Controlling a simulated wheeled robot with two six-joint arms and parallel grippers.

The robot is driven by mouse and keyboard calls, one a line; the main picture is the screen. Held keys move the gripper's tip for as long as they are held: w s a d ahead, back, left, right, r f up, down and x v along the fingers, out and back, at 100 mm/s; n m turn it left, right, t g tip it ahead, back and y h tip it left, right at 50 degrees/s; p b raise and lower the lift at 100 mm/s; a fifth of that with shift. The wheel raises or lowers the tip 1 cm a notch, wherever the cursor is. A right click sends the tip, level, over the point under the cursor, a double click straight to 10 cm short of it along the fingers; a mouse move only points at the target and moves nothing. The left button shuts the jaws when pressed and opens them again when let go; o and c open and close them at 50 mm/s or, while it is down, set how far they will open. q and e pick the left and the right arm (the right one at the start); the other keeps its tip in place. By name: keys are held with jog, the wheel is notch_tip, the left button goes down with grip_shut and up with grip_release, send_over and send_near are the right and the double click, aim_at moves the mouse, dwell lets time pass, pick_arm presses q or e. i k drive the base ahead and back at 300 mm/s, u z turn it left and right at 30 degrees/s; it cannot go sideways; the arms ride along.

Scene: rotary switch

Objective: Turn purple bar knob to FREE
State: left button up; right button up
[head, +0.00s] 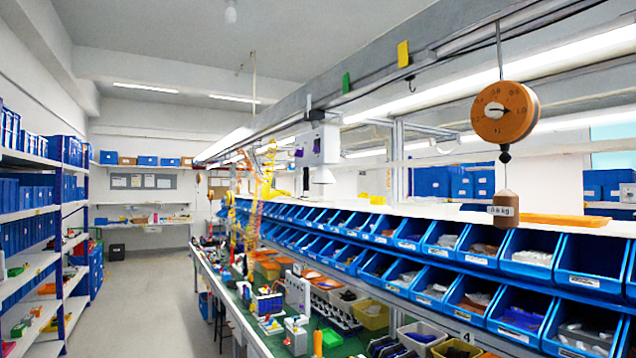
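A small white box (325,158) hangs below the overhead rail near the middle of the head view. Two small purple patches show on it, one on its front (316,145) and one at its left side (298,153). Either may be the purple bar knob, but they are too small to tell shape or pointing direction. No FREE marking is readable. Neither of my grippers is in view.
A long workbench (262,342) with tools and boxes runs into the distance. Rows of blue bins (520,318) line its right. A round orange dial scale (505,112) hangs at upper right with a weight (505,208). Shelving (38,228) stands left; the aisle floor (150,300) is clear.

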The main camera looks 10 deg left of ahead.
aim_at(299, 152)
jog(key=u, duration=0.85)
jog(key=i, duration=0.75)
jog(key=u, duration=1)
jog(key=i, duration=1.4)
jog(key=z, duration=1.25)
jog(key=i, duration=0.55)
jog(key=z, duration=0.6)
